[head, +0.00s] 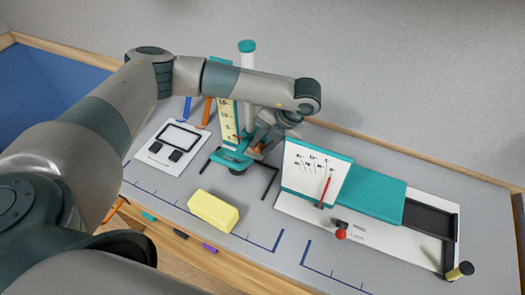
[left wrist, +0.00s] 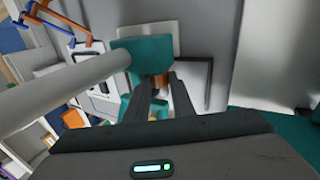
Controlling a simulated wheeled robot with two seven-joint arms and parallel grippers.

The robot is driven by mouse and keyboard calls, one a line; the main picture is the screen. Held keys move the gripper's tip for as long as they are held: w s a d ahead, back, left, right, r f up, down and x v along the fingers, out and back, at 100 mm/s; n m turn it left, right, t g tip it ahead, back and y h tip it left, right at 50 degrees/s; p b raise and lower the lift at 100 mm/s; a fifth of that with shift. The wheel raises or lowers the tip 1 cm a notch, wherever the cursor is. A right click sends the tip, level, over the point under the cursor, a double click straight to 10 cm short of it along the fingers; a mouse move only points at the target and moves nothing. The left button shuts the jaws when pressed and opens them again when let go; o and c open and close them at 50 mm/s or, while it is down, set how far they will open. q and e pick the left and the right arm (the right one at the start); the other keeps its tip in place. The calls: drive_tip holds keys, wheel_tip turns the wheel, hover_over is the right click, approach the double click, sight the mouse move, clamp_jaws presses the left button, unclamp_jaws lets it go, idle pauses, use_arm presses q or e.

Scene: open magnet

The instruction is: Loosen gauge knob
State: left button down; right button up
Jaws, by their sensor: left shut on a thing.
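The gauge stands on the bench in the head view, with a pale post topped by a teal cap (head: 247,46), a yellow scale (head: 227,120) and a teal base (head: 232,160). My left gripper (head: 257,145) is at the gauge's lower right side, its fingers pointing down. It is shut on a small orange knob (head: 254,149), mostly hidden by the fingers. In the left wrist view the fingers (left wrist: 164,84) meet at the orange knob (left wrist: 160,78), below a teal block (left wrist: 140,52) of the gauge. My right gripper is not in view.
A yellow block (head: 214,210) lies in front of the gauge. A white and teal device (head: 375,192) with a dial panel stands to the right. The grey bench (head: 290,235) has clear front space.

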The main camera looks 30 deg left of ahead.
use_arm(q)
drive_tip(key=shift+a+f+h+b, duration=0.15)
drive_tip(key=shift+a+h+b, duration=0.05)
drive_tip(key=shift+h+b, duration=0.8)
drive_tip(key=shift+b, duration=0.15)
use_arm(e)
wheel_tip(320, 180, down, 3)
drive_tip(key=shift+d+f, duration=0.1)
use_arm(q)
drive_tip(key=shift+r, duration=0.2)
drive_tip(key=c, duration=1.5)
unclamp_jaws()
drive_tip(key=shift+r, duration=0.15)
